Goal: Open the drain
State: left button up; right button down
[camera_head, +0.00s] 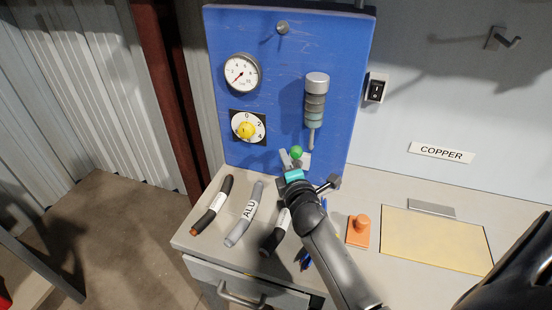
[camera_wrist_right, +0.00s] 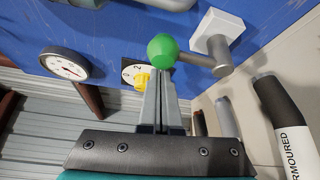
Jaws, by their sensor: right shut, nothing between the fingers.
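The drain's green ball knob (camera_head: 296,152) is at the lower edge of the blue panel (camera_head: 290,60). In the right wrist view the green knob (camera_wrist_right: 162,50) sits on the end of a grey lever. The lever joins a grey valve body (camera_wrist_right: 221,58) on a white square base. My right gripper (camera_head: 287,160) is at the knob in the head view. Its fingers (camera_wrist_right: 160,82) are shut and empty, with the tips right by the knob's lower side. I cannot tell whether they touch it. My left gripper is not in view.
The panel carries a gauge (camera_head: 241,73), a yellow dial (camera_head: 246,130) and a cylinder unit (camera_head: 316,98). Labelled cable pieces, including one marked ALU (camera_head: 245,216), lie on the bench left of my right arm. An orange piece (camera_head: 359,231) and a yellow plate (camera_head: 437,239) lie right.

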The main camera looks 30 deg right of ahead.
jog(key=shift+d, duration=0.1)
dwell(0.4)
jog(key=shift+s+d+m+b, duration=0.1)
jog(key=shift+s+m+b, duration=0.15)
jog(key=shift+b, duration=0.2)
